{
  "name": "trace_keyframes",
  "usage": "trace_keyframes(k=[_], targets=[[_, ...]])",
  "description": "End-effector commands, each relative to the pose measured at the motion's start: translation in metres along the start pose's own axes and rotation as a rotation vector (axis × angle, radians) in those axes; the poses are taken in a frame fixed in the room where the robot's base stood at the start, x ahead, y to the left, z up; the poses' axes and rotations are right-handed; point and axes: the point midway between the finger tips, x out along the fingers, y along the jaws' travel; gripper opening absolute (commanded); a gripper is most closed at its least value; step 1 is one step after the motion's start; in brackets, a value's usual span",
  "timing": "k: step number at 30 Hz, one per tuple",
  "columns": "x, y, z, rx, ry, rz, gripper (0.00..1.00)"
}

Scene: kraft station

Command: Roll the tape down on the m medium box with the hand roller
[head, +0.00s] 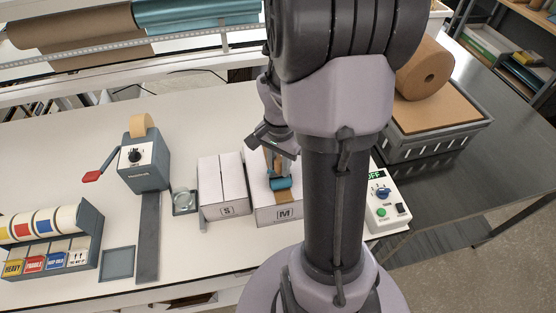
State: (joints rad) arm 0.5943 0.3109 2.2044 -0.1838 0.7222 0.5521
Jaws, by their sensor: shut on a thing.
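The medium box (262,210), white and marked M, stands closed on the white table, partly hidden behind my arm. A strip of brown tape (290,194) runs along its top and down its front face. The hand roller (280,184), with a teal cylinder, is at the box top on the tape; whether it presses on it I cannot tell. My gripper (276,164) is above the box, pointing down, shut on the roller's handle. The fingertips are small and partly hidden.
A small white box (222,188) marked S stands close on the left. Further left are a tape dispenser (145,162) and a label rack (50,240). A control box (388,205) with a green button is on the right. A grey crate (435,140) stands behind it.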

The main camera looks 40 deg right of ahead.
Motion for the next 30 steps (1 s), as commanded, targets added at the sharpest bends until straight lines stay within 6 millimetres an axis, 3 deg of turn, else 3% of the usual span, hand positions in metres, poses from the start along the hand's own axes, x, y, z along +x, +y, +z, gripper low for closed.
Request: trace_keyframes(k=[30], targets=[[-0.002, 0.037, 0.037, 0.001, -0.002, 0.002, 0.0]])
